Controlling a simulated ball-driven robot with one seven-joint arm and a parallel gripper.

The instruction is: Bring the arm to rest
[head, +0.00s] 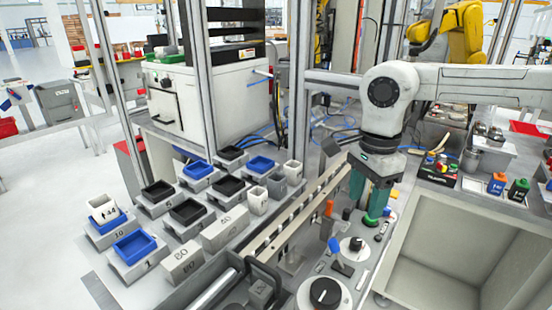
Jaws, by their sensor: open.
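My arm (460,90) is white and reaches in from the right edge of the head view, with its wrist bent downward. My gripper (367,203) has teal fingers that point down over the work surface right of the picture's middle. The fingers stand apart, and I see nothing held between them.
A grey panel with a black round knob (325,292) and an orange-topped lever (329,208) lies below and left of my gripper. A deep grey bin (485,245) is at right. Numbered stands with blue and black trays (134,246) fill the left. A metal post (298,80) stands behind.

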